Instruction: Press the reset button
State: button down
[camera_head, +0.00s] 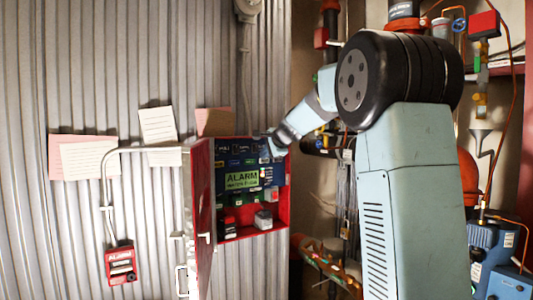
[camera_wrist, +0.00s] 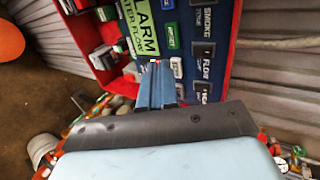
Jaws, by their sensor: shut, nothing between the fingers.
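A red open box (camera_head: 283,205) on the corrugated wall holds a dark blue alarm panel (camera_head: 236,161) with a green ALARM label (camera_head: 242,178). In the wrist view, the ALARM label (camera_wrist: 145,25) is beside a small green piece that seems to read RESET (camera_wrist: 171,36). SMOKE and FLOW labels (camera_wrist: 207,64) are to its right. My gripper (camera_wrist: 157,68) is shut and empty, with its fingertips in front of the panel, below the RESET piece in the picture. I cannot tell whether they touch the panel. In the head view my gripper (camera_head: 270,148) is at the box's upper right.
The box's red door (camera_head: 201,215) stands open to the left. A red alarm call point (camera_head: 120,264) hangs on a conduit at lower left. Paper notes (camera_head: 88,160) are on the wall. Pipes and valves (camera_head: 480,95) crowd the right side.

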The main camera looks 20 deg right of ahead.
send_near(250, 162)
jog(key=f+x, duration=0.1)
jog(key=x, duration=0.4)
jog(key=shift+w+a+r, duration=0.15)
jog(key=shift+w+r, duration=0.05)
jog(key=shift+w, duration=0.4)
